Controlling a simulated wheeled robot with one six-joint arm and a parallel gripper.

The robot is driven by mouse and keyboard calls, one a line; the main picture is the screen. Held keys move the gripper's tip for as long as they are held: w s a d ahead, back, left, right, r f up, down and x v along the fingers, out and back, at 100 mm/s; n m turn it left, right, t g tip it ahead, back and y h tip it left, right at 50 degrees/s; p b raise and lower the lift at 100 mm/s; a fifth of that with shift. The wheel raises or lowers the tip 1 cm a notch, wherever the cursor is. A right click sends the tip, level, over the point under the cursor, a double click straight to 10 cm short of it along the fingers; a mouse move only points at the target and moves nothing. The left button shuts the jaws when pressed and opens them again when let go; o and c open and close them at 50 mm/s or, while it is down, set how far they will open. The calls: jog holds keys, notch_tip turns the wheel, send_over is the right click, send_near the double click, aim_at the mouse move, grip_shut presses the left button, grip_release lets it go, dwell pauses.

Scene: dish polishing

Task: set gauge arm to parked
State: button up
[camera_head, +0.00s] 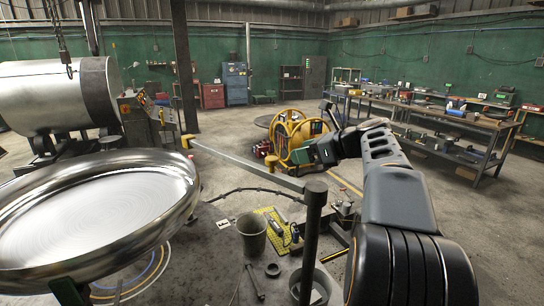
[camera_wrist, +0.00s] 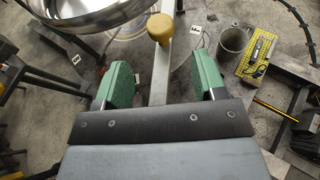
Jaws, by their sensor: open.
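The gauge arm (camera_head: 245,165) is a grey bar running from a dark upright post (camera_head: 315,225) out to a yellow knob (camera_head: 187,141) at its far left end. The knob end is near the rim of the large shiny dish (camera_head: 185,195). My gripper (camera_head: 312,154), with green fingers, is to the right, near the post end in the picture. In the wrist view the bar (camera_wrist: 160,85) shows between the open fingers (camera_wrist: 164,74), with a gap on both sides. The yellow knob (camera_wrist: 160,29) is beyond the fingertips there. I cannot tell the height gap between fingers and bar.
A yellow round-framed machine (camera_head: 285,135) stands behind my gripper. Workbenches (camera_head: 450,120) line the right. Open floor (camera_head: 230,145) shows behind the bar.

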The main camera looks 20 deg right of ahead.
aim_at(273, 158)
jog(key=p+x, duration=0.1)
jog(key=x, duration=0.9)
jog(key=shift+w+a+f, duration=0.2)
jog(key=shift+w, duration=0.05)
grip_shut()
